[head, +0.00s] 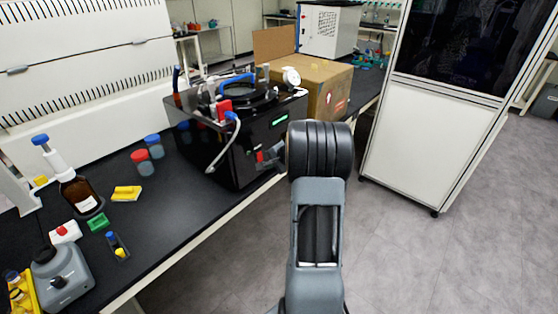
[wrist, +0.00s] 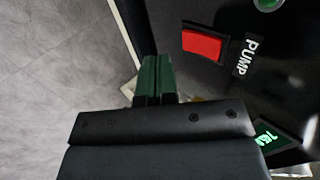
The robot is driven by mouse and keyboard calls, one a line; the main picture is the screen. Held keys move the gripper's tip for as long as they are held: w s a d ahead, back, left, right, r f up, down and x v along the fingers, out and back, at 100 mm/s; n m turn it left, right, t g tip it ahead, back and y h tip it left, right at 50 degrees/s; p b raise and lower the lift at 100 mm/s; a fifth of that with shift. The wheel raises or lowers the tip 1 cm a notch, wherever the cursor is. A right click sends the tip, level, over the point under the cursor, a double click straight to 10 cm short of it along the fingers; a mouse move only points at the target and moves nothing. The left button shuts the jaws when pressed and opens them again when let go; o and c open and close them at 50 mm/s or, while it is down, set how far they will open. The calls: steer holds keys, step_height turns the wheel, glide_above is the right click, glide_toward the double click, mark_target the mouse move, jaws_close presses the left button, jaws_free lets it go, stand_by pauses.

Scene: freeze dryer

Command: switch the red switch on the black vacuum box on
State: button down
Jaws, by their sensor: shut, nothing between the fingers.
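The black vacuum box (head: 230,160) stands on the dark bench in the head view, with tubing and a red valve on top. Its front panel fills the right of the wrist view (wrist: 285,85). The red switch (wrist: 203,44) sits there beside the word PUMP; a small red patch also shows on the box front in the head view (head: 259,157). My gripper (wrist: 157,62) is shut and empty. In the wrist view its fingertips are left of and below the switch, apart from it in the picture. In the head view my arm mostly hides the gripper.
A green button (wrist: 268,4) and a lit green display (wrist: 266,137) are on the same panel. A cardboard box (head: 325,85) stands behind the vacuum box. Bottles and small items (head: 82,190) lie on the bench at left. A white cabinet (head: 430,145) stands right; the floor before it is clear.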

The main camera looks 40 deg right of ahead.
mark_target(261, 158)
steer(key=shift+w+a+p, duration=0.15)
steer(key=shift+w+p, duration=0.05)
steer(key=shift+w, duration=0.6)
steer(key=shift+w+a+p, duration=0.15)
steer(key=shift+w, duration=0.6)
steer(key=shift+w+f+b, duration=0.1)
steer(key=shift+f+b, duration=0.35)
steer(key=shift+b, duration=0.6)
steer(key=shift+w+r+t+b, duration=0.1)
steer(key=shift+r+t+b, duration=0.1)
steer(key=shift+t+b, duration=0.15)
steer(key=shift+r, duration=0.15)
steer(key=shift+r+p, duration=0.2)
steer(key=shift+p, duration=0.15)
steer(key=shift+r+p, duration=0.35)
steer(key=shift+r, duration=0.3)
